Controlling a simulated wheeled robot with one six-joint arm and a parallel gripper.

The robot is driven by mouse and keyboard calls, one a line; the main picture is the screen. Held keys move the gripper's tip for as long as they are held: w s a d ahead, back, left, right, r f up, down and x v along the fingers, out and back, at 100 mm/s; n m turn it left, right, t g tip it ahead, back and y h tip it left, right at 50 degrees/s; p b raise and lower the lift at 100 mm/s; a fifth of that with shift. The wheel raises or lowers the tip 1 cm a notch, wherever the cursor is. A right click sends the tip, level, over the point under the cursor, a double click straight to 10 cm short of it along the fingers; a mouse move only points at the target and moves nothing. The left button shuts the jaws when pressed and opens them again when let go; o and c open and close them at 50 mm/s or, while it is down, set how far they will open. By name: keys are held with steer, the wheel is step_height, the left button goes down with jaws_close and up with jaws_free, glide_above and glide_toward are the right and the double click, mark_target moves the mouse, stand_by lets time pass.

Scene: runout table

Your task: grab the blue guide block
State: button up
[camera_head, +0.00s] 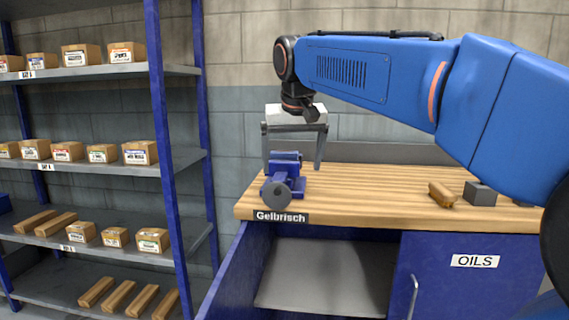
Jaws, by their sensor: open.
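The blue guide block (284,172) sits on the left end of the wooden tabletop (380,190), near its front edge. It looks like a small vise, with a grey round part facing forward. My gripper (293,167) points down over it, fingers open and empty. In the picture one finger is to the left of the block's upper part and the other to its right. The right finger shows a gap to the block. The left finger's lower end is close to the block, and I cannot tell whether it touches.
A brown piece (441,194) and a dark grey block (480,193) lie on the right of the tabletop. A blue shelf rack (160,130) with several boxes stands at the left. The middle of the tabletop is clear. A wall stands behind.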

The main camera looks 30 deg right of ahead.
mark_target(284, 152)
steer(key=w+d+r+m+h, duration=0.1)
steer(key=w+d+r+m, duration=0.25)
steer(key=w+r, duration=1)
steer(key=x, duration=1.2)
steer(key=shift+s+d+f, duration=0.15)
steer(key=shift+f, duration=0.25)
steer(key=shift+s+x, duration=0.15)
steer(key=shift+x, duration=1.25)
steer(key=shift+s+x, duration=0.1)
steer(key=shift+x, duration=1.25)
steer(key=shift+f, duration=0.15)
steer(key=c, duration=1.5)
steer(key=shift+c, duration=0.8)
